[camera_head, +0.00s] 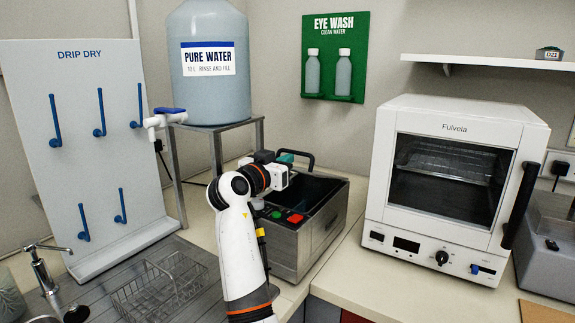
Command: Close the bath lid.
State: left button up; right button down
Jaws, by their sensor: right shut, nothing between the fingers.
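The bath (316,238) is a steel box on the counter, with a green and a red button on its front top edge. Its top (312,190) looks dark, and I cannot tell how the lid is set there. A black bar handle (299,154) rises at the back of the bath. My right gripper (286,172) is over the bath's left back part, in front of the handle. It is shut and empty; its fingertips are hard to make out, and I cannot tell if it touches anything. My arm hides the bath's left side. My left gripper is out of view.
A white oven (452,115) stands right of the bath, with bare counter (345,262) between. A water tank (210,95) sits on a metal stand at the back left. A drip-dry board (85,190) and wire basket (160,290) are at the left.

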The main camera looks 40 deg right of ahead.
jog(key=shift+s+a+f+b, duration=0.1)
jog(key=shift+a+f+b, duration=0.2)
jog(key=shift+f+b, duration=0.4)
jog(key=shift+s+a+f+b, duration=0.1)
jog(key=shift+a+f+b, duration=0.2)
jog(key=shift+f, duration=0.55)
